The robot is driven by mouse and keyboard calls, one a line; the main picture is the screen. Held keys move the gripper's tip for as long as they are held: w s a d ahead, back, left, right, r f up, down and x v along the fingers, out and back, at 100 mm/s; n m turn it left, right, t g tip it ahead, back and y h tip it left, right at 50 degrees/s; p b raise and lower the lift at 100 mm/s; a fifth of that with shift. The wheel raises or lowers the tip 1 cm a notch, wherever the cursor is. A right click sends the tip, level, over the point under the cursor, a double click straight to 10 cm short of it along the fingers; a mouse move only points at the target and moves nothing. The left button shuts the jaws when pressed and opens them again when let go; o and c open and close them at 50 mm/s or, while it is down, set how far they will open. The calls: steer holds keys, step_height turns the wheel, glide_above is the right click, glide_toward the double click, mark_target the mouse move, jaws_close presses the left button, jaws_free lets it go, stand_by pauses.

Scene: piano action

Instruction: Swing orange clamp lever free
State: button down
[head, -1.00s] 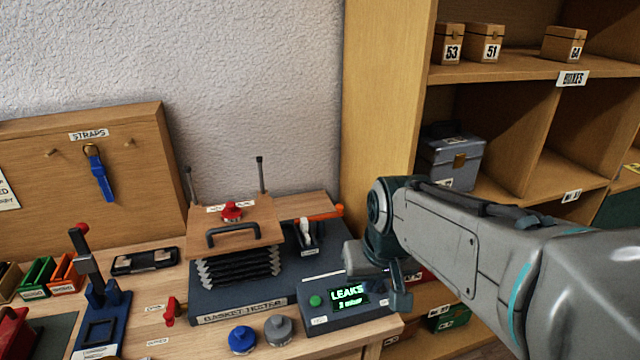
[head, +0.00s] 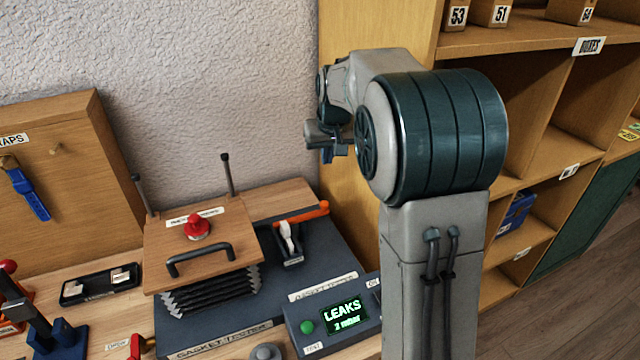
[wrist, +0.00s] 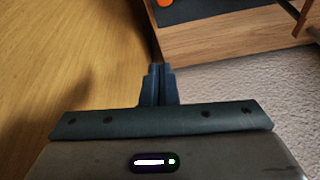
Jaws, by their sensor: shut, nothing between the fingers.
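The orange clamp lever (head: 309,213) lies at the back right of the gasket tester (head: 345,262), beside a clamp with a white part (head: 287,237). It points right, towards the shelf side. My gripper (head: 327,157) is raised above and behind the lever, near the wall, and apart from it. In the wrist view my gripper (wrist: 157,68) has its fingers together with nothing between them. An orange bit (wrist: 165,2) shows at the top edge of the wrist view, probably the lever's end.
A wooden lid with a black handle (head: 213,257) and red knob (head: 198,228) sits over black bellows. Two upright rods stand behind it. A display (head: 342,314) reads "LEAKS". The wooden shelf (head: 545,130) stands close on the right. The wall (head: 230,60) is behind.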

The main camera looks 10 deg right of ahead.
step_height(320, 180, down, 10)
steer(key=a+p, duration=0.1)
steer(key=p, duration=0.1)
steer(key=shift+s+a, duration=0.15)
steer(key=shift+s, duration=0.05)
stand_by(0.6)
steer(key=shift+f, duration=0.1)
steer(key=shift+d, duration=0.2)
